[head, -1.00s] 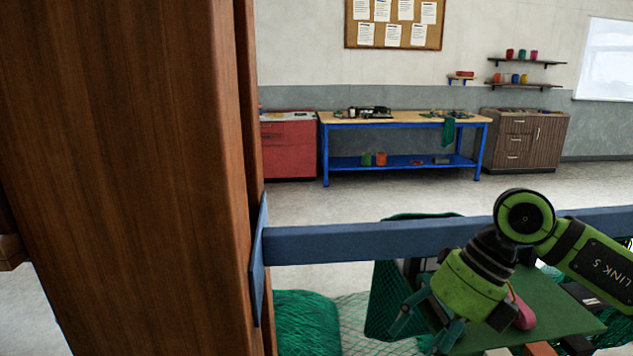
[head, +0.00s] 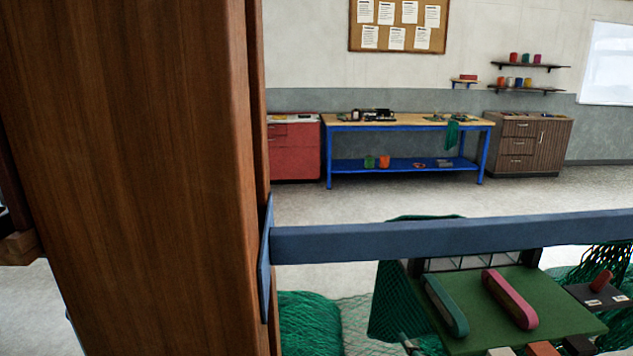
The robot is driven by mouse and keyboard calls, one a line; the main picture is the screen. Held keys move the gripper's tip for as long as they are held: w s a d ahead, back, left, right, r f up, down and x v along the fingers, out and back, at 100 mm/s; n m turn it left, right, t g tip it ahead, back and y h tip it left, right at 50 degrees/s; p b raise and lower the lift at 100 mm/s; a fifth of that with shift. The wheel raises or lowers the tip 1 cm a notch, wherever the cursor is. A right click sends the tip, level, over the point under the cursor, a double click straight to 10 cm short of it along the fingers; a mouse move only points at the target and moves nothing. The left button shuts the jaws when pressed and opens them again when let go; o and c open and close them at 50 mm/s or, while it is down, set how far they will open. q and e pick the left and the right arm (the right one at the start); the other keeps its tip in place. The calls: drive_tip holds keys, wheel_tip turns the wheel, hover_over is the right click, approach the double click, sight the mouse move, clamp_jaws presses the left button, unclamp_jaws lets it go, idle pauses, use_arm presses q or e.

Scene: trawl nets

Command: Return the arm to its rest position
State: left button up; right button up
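Neither of my grippers shows in the head view, and no arm link crosses the picture. A green work board (head: 480,308) is at the lower right. A teal rounded bar (head: 444,305) and a pink rounded bar (head: 509,299) lie on it, side by side and apart. A small pale and teal piece (head: 408,343) shows at the bottom edge, too cut off to identify.
A wide wooden post (head: 140,170) fills the left. A blue rail (head: 440,238) runs from it across the right, above the board. A blue workbench (head: 405,124) and cabinets stand far back, with open floor between.

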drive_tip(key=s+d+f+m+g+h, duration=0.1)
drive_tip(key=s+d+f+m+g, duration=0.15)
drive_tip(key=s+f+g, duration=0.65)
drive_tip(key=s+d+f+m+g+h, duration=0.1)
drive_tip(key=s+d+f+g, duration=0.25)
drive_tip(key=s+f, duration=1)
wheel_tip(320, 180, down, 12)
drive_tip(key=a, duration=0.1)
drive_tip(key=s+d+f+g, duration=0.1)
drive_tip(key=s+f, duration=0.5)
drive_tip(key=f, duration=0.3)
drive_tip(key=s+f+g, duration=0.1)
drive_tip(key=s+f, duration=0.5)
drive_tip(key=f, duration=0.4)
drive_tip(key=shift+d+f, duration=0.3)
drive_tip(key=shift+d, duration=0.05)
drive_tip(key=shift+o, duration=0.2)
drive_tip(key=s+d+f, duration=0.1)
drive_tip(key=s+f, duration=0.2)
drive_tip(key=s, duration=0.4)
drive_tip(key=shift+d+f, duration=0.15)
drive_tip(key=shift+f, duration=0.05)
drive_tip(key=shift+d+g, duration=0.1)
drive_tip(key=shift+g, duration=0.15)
